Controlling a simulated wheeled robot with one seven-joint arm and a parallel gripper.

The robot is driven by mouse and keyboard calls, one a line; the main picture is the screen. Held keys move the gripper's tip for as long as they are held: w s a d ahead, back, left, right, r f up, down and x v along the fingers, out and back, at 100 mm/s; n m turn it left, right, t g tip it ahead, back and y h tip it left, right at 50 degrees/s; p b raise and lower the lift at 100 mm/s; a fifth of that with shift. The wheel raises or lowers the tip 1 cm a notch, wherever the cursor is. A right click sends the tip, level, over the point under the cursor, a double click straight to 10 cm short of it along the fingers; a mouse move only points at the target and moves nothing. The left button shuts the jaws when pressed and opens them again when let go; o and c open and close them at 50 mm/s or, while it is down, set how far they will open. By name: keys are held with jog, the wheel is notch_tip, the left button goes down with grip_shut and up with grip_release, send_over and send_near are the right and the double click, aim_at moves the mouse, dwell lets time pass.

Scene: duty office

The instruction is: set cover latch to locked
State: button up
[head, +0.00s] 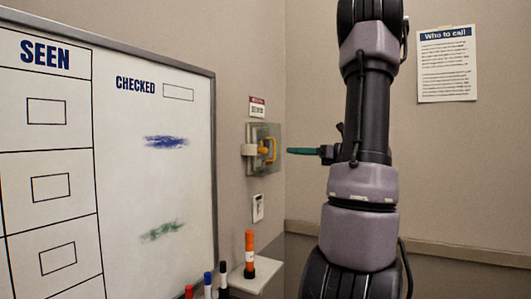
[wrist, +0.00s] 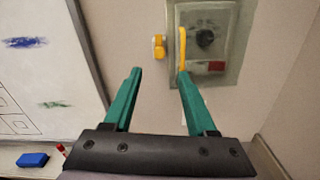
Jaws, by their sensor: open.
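A clear cover (head: 264,165) sits over a wall box, and it also shows in the wrist view (wrist: 232,75). A small yellow latch (wrist: 159,47) is on the wall beside the cover's left edge; in the head view the latch (head: 249,150) is small, and I cannot tell its setting. A yellow handle (wrist: 183,48) stands out from the cover. My gripper (wrist: 160,72), with green fingers, is open and empty. In the wrist view its fingertips lie just below the latch, the right one overlapping the handle's lower end. In the head view my gripper (head: 290,150) is right of the cover, apart from it.
A whiteboard (head: 150,200) fills the left wall. Several markers stand along the board's lower edge. A blue eraser (wrist: 32,160) lies at lower left in the wrist view. A notice (head: 446,64) hangs at right.

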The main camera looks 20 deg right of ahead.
aim_at(263, 147)
jog(key=x, duration=1)
jog(key=shift+a, duration=0.1)
grip_shut()
